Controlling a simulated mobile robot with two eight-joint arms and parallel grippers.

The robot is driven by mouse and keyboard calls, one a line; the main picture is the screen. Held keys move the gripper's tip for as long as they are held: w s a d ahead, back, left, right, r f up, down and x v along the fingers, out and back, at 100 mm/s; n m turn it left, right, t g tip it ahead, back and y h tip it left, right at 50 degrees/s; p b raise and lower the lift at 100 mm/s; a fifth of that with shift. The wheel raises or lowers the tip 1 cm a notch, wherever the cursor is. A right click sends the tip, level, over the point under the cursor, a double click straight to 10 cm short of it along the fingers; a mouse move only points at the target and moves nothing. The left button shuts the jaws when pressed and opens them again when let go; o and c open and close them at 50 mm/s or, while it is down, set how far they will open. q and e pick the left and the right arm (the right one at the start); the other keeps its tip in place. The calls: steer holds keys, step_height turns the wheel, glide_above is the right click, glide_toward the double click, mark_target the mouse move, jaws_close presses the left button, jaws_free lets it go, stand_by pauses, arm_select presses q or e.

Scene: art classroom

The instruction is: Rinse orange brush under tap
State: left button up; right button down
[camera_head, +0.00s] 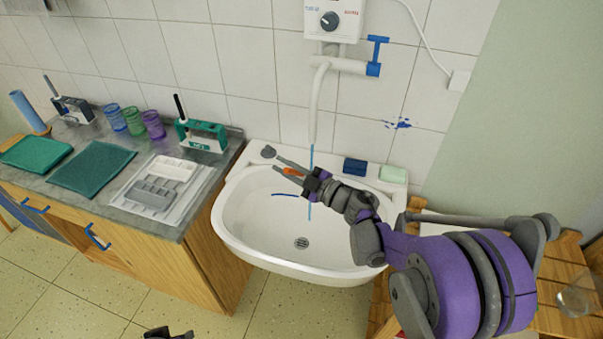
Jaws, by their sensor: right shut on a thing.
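My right gripper (277,163) reaches in from the right over the white sink (232,225), its fingers pointing left. It is shut on the orange brush (292,171), of which only a short orange part shows between the fingers. The tap (316,100) is a white spout on the wall, and a thin blue stream of water (311,153) falls from it into the basin. The stream passes right at the gripper; I cannot tell whether it touches the brush's bristles. My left gripper (167,333) shows only as a dark piece at the bottom edge.
A white water heater (334,20) with a blue-handled valve (376,56) hangs above. A blue sponge (355,166) and pale green soap (393,174) lie on the sink's back rim. The left counter (212,158) holds trays, cups and brush stands. A glass (578,298) stands right.

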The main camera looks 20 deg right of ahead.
steer(key=s+a, duration=0.4)
steer(key=a, duration=0.1)
steer(key=shift+s+b, duration=0.25)
steer(key=shift+b, duration=0.1)
steer(key=shift+a, duration=0.15)
stand_by(1.0)
steer(key=s+a+r+p, duration=0.2)
steer(key=s+a+r, duration=0.2)
steer(key=shift+a, duration=0.25)
steer(key=shift+w, duration=0.1)
stand_by(0.7)
